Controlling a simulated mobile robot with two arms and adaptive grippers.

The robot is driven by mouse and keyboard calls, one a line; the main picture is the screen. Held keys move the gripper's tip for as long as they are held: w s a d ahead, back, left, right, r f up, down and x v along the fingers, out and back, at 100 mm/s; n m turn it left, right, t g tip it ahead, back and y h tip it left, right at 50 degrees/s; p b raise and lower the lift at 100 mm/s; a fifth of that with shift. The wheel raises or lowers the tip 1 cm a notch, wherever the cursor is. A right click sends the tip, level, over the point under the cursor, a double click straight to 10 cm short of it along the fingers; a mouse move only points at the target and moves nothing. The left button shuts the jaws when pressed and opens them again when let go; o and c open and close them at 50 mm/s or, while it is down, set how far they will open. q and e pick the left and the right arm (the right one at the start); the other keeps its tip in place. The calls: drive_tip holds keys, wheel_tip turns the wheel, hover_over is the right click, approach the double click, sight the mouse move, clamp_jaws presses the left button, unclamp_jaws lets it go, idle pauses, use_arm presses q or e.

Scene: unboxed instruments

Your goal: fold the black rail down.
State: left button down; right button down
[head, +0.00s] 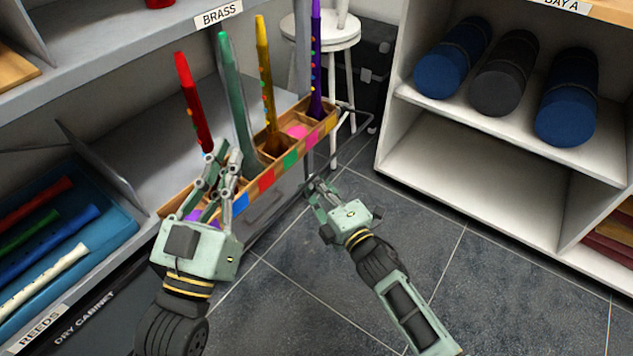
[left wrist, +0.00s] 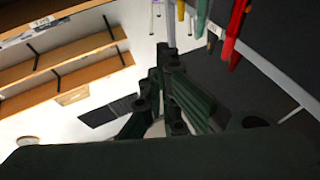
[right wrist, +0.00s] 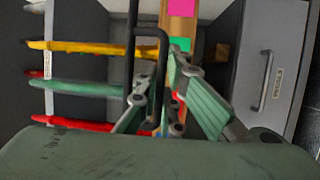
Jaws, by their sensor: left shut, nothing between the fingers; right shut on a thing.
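The black rail (right wrist: 132,60) shows in the right wrist view as a thin bent bar in front of the wooden rack. My right gripper (head: 316,186) is shut on the rail, at the front of the rack's far end; the exact grip is partly hidden by the fingers. The wooden rack (head: 267,180) has coloured squares along its front and holds upright red, green, yellow and purple instruments. My left gripper (head: 232,158) is shut and empty, above the rack's near end, close to the red (head: 193,100) and green (head: 237,95) instruments.
A blue tray (head: 110,232) of recorders lies on the left, above the dry cabinet. A white shelf (head: 480,165) with blue and dark rolled bundles stands at the right. A white stool (head: 325,32) stands behind the rack. The tiled floor (head: 440,230) between is clear.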

use_arm(q)
drive_tip(key=shift+w+a+f+g+y, duration=0.1)
drive_tip(key=shift+w+f+g+y, duration=0.15)
drive_tip(key=shift+f+g, duration=0.4)
drive_tip(key=shift+w+a+f+g+y, duration=0.15)
drive_tip(key=shift+w+f+g, duration=0.1)
drive_tip(key=shift+f, duration=0.7)
use_arm(e)
drive_tip(key=shift+r, duration=0.45)
use_arm(q)
drive_tip(key=shift+d, duration=0.15)
use_arm(e)
drive_tip(key=c, duration=2.2)
unclamp_jaws()
drive_tip(key=shift+s+d+f, duration=0.1)
drive_tip(key=r+v, duration=0.1)
drive_tip(key=v, duration=1)
drive_tip(key=shift+s+d+f, duration=0.25)
drive_tip(key=shift+s+f, duration=0.1)
drive_tip(key=shift+f, duration=0.15)
use_arm(q)
drive_tip(key=shift+s, duration=0.1)
